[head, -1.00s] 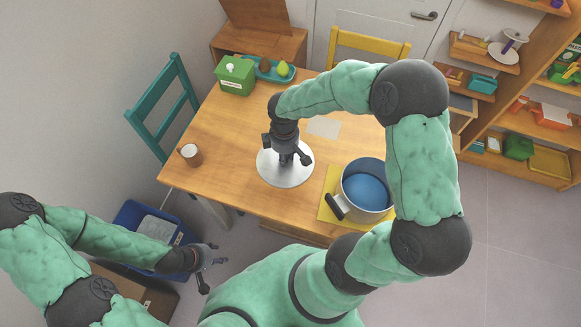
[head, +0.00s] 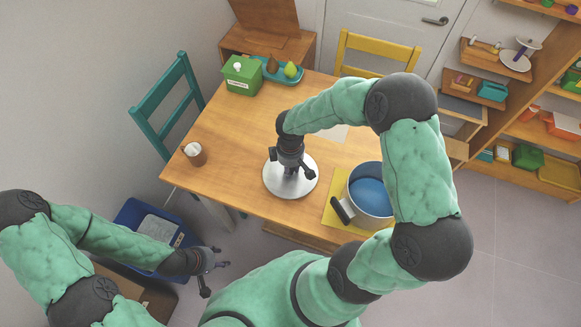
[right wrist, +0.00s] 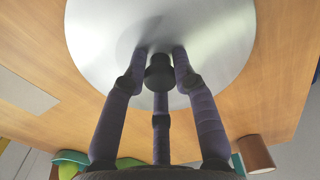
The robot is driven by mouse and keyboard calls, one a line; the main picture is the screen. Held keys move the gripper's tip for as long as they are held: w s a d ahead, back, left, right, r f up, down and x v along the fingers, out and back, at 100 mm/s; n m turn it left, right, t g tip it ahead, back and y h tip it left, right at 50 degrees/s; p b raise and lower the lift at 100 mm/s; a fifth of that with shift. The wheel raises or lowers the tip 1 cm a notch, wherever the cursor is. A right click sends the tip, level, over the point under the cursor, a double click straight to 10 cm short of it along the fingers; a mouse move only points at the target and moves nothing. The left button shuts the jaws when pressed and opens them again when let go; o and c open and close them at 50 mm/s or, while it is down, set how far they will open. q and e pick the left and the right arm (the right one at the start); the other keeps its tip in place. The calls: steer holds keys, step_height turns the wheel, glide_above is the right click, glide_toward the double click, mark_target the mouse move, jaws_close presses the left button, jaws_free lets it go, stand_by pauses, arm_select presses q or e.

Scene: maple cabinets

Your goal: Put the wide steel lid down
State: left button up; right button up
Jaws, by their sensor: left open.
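The wide steel lid (head: 275,185) is a round grey disc with a dark knob (right wrist: 160,74), level over the front middle of the wooden table. My right gripper (head: 292,172) points down at its centre, and in the right wrist view its fingers close around the knob. Whether the lid touches the tabletop I cannot tell. The gripper hides part of the lid in the head view. My left gripper (head: 216,277) is open and empty, low beside the table's front left, near the blue bin.
A steel pot (head: 368,196) with a blue inside stands on a yellow mat (head: 334,214) right of the lid. A brown mug (head: 195,154) is at the left edge; a green box (head: 242,75) and blue tray (head: 271,77) are at the back. The table (head: 230,160) is clear left of the lid.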

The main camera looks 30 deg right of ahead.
steer(key=shift+o, duration=0.9)
steer(key=shift+r, duration=0.1)
steer(key=shift+r, duration=0.3)
step_height(320, 180, up, 12)
steer(key=p, duration=0.4)
steer(key=shift+f, duration=0.25)
